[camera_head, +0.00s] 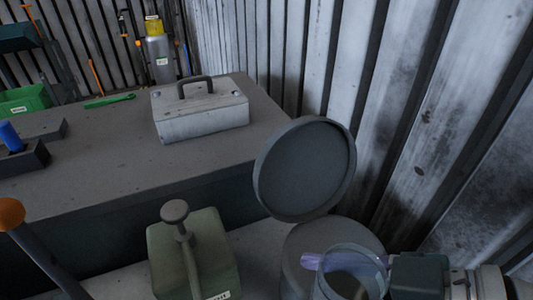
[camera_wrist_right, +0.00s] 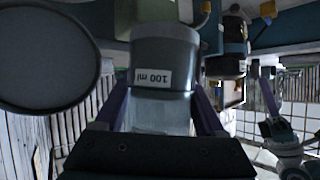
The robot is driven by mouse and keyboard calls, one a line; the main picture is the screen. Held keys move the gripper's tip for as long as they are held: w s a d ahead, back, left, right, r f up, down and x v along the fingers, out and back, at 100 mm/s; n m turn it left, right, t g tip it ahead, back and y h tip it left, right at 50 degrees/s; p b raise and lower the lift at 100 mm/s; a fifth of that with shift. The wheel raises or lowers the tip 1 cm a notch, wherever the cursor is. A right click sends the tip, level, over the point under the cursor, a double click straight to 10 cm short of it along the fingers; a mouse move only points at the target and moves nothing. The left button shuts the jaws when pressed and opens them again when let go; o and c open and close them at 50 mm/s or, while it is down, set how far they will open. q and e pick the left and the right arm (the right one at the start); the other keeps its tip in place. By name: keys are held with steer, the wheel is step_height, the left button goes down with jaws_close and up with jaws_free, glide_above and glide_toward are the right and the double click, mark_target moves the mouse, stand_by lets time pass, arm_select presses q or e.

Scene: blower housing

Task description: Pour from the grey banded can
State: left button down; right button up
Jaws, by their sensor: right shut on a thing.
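My right gripper (camera_head: 345,268) comes in from the right in the head view. Its purple fingers are shut around a clear vessel (camera_head: 352,284), which overlaps the round grey bin below the raised lid. In the wrist view the vessel (camera_wrist_right: 163,65) sits between both fingers, with a "100 ml" label, a grey part and a clear part. I cannot tell whether the grey part is its contents. A grey can with a yellow band (camera_head: 156,48) stands at the far back, by the wall. My left gripper does not show.
The round grey bin (camera_head: 298,248) has a raised round lid (camera_head: 304,170). A green box with a knob (camera_head: 215,250) stands left of it. A grey case (camera_head: 205,112) sits on the dark bench (camera_head: 90,165). A corrugated wall (camera_head: 420,130) closes the right side.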

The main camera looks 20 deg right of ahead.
steer(key=shift+w+d+f+m+b, duration=0.4)
steer(key=shift+w+d+f+b, duration=0.3)
steer(key=shift+w+f, duration=0.1)
steer(key=shift+w+d+f+m+g+y+b, duration=0.3)
steer(key=shift+w+d+f+g+y+b, duration=0.2)
steer(key=shift+b, duration=0.2)
steer(key=shift+f, duration=0.15)
step_height(320, 180, down, 2)
steer(key=b, duration=0.2)
steer(key=shift+w+f+m+b, duration=0.1)
steer(key=shift+f+m+b, duration=0.1)
steer(key=shift+m+b, duration=0.15)
steer(key=shift+r+g, duration=0.1)
steer(key=shift+g, duration=0.2)
